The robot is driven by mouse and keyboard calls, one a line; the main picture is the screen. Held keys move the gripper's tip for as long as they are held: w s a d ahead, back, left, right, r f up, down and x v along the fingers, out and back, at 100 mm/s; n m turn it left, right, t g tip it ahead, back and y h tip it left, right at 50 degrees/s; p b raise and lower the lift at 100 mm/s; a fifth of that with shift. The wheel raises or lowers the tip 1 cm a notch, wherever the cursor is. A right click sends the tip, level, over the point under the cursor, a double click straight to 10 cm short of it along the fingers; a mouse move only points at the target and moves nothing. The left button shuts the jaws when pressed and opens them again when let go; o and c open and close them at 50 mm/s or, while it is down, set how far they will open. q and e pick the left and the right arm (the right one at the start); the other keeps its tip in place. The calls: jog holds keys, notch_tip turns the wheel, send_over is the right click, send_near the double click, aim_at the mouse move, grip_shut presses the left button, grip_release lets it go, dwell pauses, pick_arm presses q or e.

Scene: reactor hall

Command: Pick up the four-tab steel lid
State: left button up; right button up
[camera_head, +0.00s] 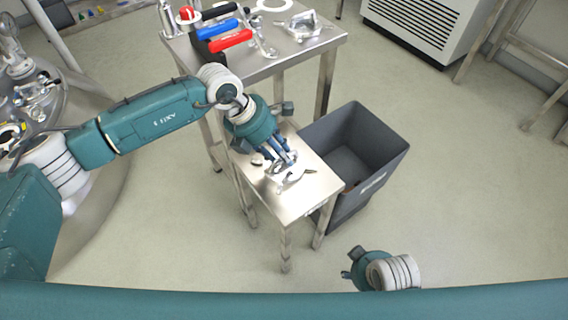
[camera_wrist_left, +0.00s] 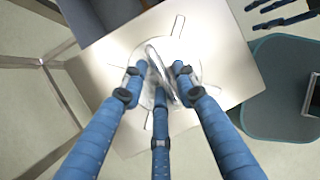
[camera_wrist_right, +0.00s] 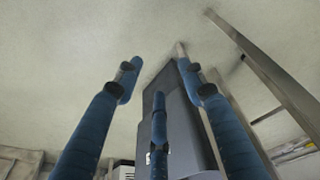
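The steel lid (camera_head: 290,181) lies on the small steel table (camera_head: 318,190), with flat tabs sticking out around its rim. In the left wrist view the lid (camera_wrist_left: 163,62) has a raised loop handle at its middle. My left gripper (camera_head: 285,161) points down over the lid. Its fingertips (camera_wrist_left: 160,72) stand apart on either side of the handle, close to it; contact is not clear. My right gripper (camera_head: 350,266) is low at the front, away from the table. Its fingers (camera_wrist_right: 160,68) are spread, with nothing between them.
A dark grey bin (camera_head: 378,152) stands against the small table's right side. A larger steel table (camera_head: 290,57) behind holds red- and blue-handled items and metal parts. A steel vessel (camera_head: 85,110) is at the left.

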pick_arm(q)
grip_shut()
jog(key=shift+r, duration=0.1)
